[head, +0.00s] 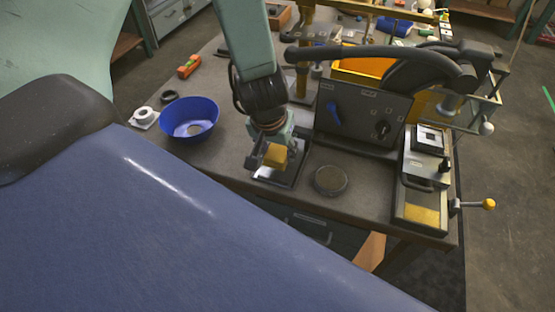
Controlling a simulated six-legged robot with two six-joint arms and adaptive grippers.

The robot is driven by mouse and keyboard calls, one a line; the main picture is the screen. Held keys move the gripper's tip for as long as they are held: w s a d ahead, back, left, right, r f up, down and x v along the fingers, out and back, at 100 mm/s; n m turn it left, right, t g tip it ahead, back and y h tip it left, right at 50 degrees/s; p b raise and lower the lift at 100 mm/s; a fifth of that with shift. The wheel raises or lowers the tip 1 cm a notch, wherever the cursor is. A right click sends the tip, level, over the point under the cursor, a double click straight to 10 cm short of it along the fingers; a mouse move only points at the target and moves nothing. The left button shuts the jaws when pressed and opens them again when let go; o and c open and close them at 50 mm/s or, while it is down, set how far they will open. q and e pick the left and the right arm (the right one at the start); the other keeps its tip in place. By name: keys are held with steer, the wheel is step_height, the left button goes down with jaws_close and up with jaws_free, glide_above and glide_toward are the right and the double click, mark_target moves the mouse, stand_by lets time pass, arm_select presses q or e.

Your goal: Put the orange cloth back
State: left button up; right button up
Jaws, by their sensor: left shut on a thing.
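My left gripper (280,158) reaches down from the top of the head view over the dark workbench. It is shut on a small yellow-orange folded piece, which looks like the orange cloth (275,156). The cloth is just above or on a dark, light-edged tray (288,178) near the bench's front edge; I cannot tell whether they touch. The fingertips are partly hidden by the cloth and the gripper body. My right gripper is not in view.
A blue bowl (190,119) and a white roll (145,117) stand to the left. A round dark dish (330,180) lies right of the tray. A control box (358,115) with knobs stands behind. A device with a yellow-knobbed lever (489,204) is at the right edge.

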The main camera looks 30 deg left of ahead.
mark_target(276, 155)
arm_select(q)
step_height(276, 155, down, 2)
steer(key=shift+f+b, duration=0.15)
steer(key=shift+b, duration=0.65)
steer(key=shift+d+f+b, duration=0.2)
steer(key=shift+f+b, duration=0.2)
steer(key=shift+f, duration=0.1)
steer(key=shift+a, duration=0.15)
steer(key=shift+f, duration=0.1)
steer(key=o, duration=0.9)
steer(key=shift+o, duration=1.1)
